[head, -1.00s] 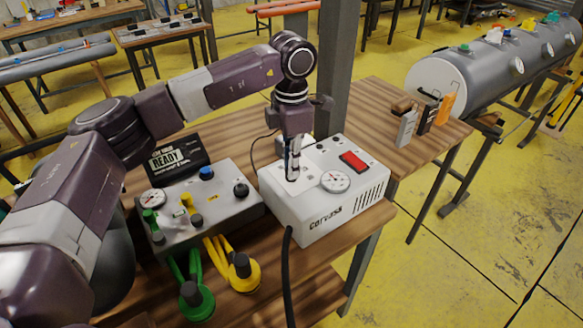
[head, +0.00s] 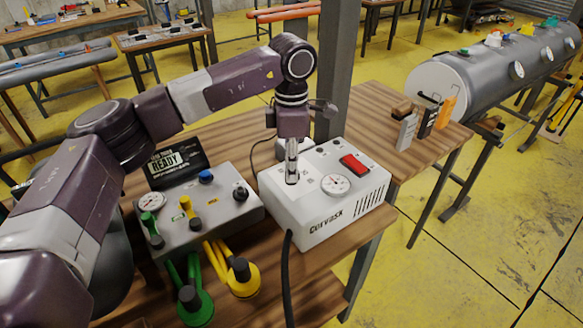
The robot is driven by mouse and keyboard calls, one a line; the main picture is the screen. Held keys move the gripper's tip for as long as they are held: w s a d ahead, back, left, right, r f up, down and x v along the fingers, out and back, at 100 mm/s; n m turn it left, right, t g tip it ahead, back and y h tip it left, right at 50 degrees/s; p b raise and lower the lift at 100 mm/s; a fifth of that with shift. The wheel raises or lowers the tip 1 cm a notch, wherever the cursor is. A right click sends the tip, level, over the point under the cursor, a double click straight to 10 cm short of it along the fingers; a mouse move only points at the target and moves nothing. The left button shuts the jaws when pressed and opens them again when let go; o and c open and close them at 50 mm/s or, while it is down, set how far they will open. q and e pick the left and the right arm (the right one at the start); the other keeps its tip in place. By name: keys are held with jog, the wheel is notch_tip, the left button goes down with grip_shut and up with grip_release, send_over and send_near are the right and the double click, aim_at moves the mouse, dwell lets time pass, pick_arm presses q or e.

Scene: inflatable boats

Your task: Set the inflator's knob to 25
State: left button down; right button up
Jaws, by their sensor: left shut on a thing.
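The inflator (head: 318,222) is a white box on the wooden table, marked "Corvask". Its top carries a round gauge (head: 336,184) and a red rocker switch (head: 355,164). My left gripper (head: 292,180) points straight down over the left part of the inflator's top. Its fingers are closed at the panel, around the knob's place. The knob itself is hidden by the fingers, so its setting cannot be read. My right gripper is out of view.
A grey control box (head: 212,216) with a gauge and several knobs stands left of the inflator, with a "READY" sign (head: 176,161) behind it. Green and yellow hoses hang in front. A black hose (head: 288,275) runs down from the inflator. A metal post (head: 336,65) rises behind.

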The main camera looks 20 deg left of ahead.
pick_arm(q)
jog(key=c, duration=2)
grip_release()
jog(key=shift+o, duration=0.2)
notch_tip(320, 180, up, 12)
jog(key=shift+r, duration=0.1)
